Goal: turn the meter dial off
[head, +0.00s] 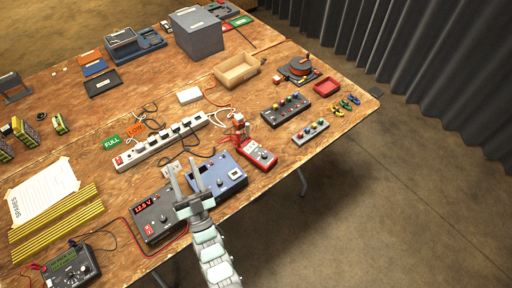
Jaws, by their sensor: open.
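My gripper (183,168) is open and empty, its two fingers apart, over the near edge of the table. It is above the gap between a dark box with a red number display (158,215) and a blue box (218,178). Two devices look like meters. A red-cased one with a small round dial (258,154) lies to the right of my gripper. A dark one with a green display and a knob (71,267) lies at the bottom left. Which one the task means cannot be told, and neither dial's setting is readable.
A white power strip (160,142) with plugs and cables lies beyond my gripper. Boxes with coloured knobs (287,109) are to the right, near an open wooden tray (237,71). Yellow striped strips (56,224) lie left. The table's right edge drops to bare floor.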

